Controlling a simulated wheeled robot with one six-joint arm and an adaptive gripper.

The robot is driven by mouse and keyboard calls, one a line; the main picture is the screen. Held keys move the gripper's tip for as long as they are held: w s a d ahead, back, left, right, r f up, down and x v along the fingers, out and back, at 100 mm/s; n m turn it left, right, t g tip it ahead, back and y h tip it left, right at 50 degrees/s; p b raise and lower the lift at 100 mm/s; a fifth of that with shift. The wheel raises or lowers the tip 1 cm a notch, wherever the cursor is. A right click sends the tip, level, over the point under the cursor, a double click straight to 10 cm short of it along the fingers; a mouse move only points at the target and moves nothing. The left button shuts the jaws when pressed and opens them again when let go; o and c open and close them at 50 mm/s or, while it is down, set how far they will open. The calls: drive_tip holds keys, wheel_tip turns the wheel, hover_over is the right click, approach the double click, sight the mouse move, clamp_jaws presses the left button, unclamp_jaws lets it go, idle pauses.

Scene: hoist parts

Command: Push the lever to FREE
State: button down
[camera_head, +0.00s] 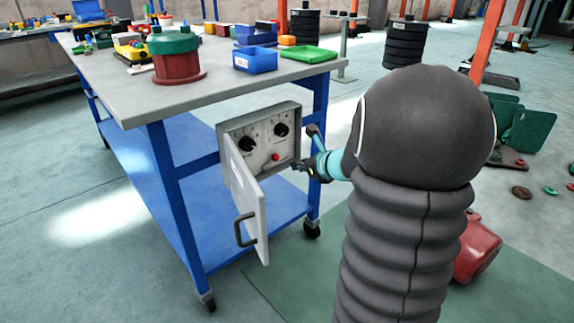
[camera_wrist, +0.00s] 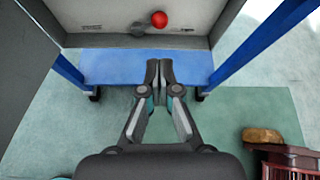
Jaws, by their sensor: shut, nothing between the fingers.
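A grey control box (camera_head: 258,128) hangs on the side of the blue workbench, with its door (camera_head: 247,205) swung open. A red ball knob (camera_head: 275,157) sits low on its panel. In the wrist view the red knob (camera_wrist: 159,19) is at the upper right end of a short grey lever (camera_wrist: 139,29). Small labels lie on both sides, too blurred to read. My gripper (camera_head: 299,168) is shut and empty, just right of the knob in the head view. In the wrist view its closed fingertips (camera_wrist: 159,70) are below the knob, with a visible gap.
Two black dials (camera_head: 281,130) are above the knob. The open door and its dark handle (camera_head: 244,229) stick out at the left. The blue lower shelf (camera_head: 205,205) is under the box. A red part (camera_head: 477,250) lies on the floor at right, partly behind my arm.

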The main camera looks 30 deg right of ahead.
sight(271, 163)
drive_tip(key=x, duration=0.9)
drive_tip(key=shift+w+f, duration=0.2)
drive_tip(key=shift+f, duration=0.05)
drive_tip(key=shift+d+b, duration=0.15)
drive_tip(key=shift+b, duration=0.65)
